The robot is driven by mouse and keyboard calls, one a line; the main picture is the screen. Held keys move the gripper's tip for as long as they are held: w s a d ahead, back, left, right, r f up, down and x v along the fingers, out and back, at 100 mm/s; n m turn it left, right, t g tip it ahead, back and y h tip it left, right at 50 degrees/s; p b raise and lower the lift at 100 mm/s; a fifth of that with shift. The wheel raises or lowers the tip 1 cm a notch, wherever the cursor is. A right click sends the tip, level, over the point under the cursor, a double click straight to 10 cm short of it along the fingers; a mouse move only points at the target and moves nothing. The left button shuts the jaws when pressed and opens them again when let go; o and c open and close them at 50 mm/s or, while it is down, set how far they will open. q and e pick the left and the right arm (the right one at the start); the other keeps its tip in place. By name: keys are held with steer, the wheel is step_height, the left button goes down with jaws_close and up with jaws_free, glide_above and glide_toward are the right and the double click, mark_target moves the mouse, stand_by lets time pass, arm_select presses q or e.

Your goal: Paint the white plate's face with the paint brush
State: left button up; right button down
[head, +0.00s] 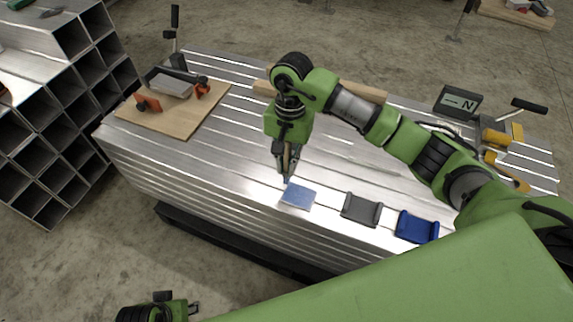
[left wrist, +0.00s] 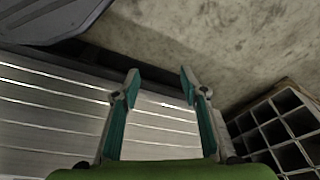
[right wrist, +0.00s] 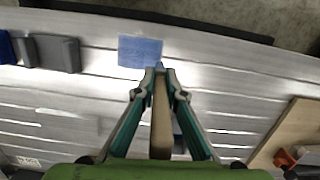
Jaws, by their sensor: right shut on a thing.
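A flat square plate (head: 298,196) lies on the metal bench top near its front edge. Its face shows light blue rather than white, and it is also in the right wrist view (right wrist: 140,51). My right gripper (head: 287,166) points down and is shut on the wooden handle of the paint brush (right wrist: 161,118). The brush tip is at the plate's edge; I cannot tell if it touches. My left gripper (left wrist: 155,85) is open and empty, low in front of the bench.
A grey tray (head: 361,209) and a dark blue tray (head: 416,227) sit right of the plate. A wooden board (head: 174,112) with orange clamps is at the left end. A sign marked N (head: 458,102) and yellow tools are at the right. Square tubes (head: 62,130) are stacked far left.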

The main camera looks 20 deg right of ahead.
steer(key=shift+r+p, duration=0.65)
steer(key=shift+r, duration=0.6)
steer(key=shift+r+p, duration=0.6)
steer(key=shift+r, duration=0.5)
arm_select(q)
step_height(320, 180, down, 9)
steer(key=s, duration=0.2)
steer(key=shift+s+d+g, duration=0.2)
steer(key=shift+s+g, duration=0.1)
